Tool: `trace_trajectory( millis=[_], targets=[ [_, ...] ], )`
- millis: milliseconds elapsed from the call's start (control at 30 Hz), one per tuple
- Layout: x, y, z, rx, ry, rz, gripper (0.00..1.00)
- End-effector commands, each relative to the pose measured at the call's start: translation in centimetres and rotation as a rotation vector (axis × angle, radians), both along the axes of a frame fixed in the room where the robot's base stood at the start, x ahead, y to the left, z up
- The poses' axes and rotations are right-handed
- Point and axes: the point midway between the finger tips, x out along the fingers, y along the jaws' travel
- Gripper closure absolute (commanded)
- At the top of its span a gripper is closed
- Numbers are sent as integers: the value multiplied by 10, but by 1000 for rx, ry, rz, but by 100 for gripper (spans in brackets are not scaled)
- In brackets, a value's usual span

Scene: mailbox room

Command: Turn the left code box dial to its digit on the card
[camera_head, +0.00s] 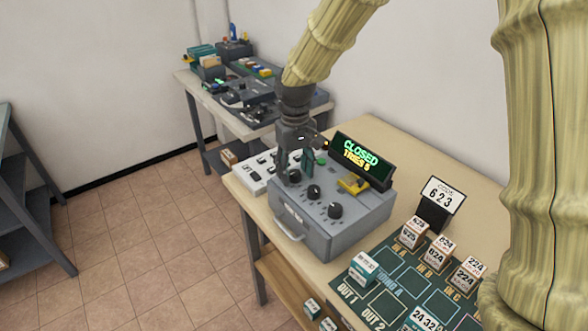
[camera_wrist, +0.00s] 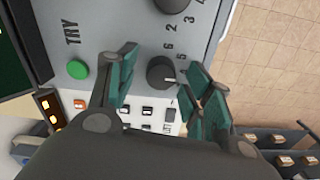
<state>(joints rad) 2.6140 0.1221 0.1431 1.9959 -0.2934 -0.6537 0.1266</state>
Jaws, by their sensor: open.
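The grey code box (camera_head: 340,225) stands on the table with a row of dark dials. Its display (camera_head: 361,160) reads CLOSED and a tries line. The card (camera_head: 441,195) shows 6 2 3. My gripper (camera_head: 295,168) is over the left end of the dial row. In the wrist view, my open gripper (camera_wrist: 161,62) has its green fingers on either side of the left dial (camera_wrist: 159,70). I cannot tell whether they touch it. A white pointer mark shows on the dial's lower right; some digits around it are hidden by the fingers.
The middle dial (camera_head: 314,191) and right dial (camera_head: 335,210) are close by. A green TRY button (camera_wrist: 78,69) lies beside the left finger, and a yellow lever (camera_head: 353,184) is on the box top. A dark mat (camera_head: 385,275) with labelled blocks fills the table's front.

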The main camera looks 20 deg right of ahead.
Motion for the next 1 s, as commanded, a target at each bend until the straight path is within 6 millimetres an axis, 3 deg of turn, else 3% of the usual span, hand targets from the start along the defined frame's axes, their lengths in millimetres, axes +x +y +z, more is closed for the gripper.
trace_trajectory(
  millis=[367,633,1000],
  targets=[
    [0,1,-4,0,0,1,49],
    [0,1,-4,0,0,1,96],
    [0,1,-2,0,2,52,96]
  ],
)
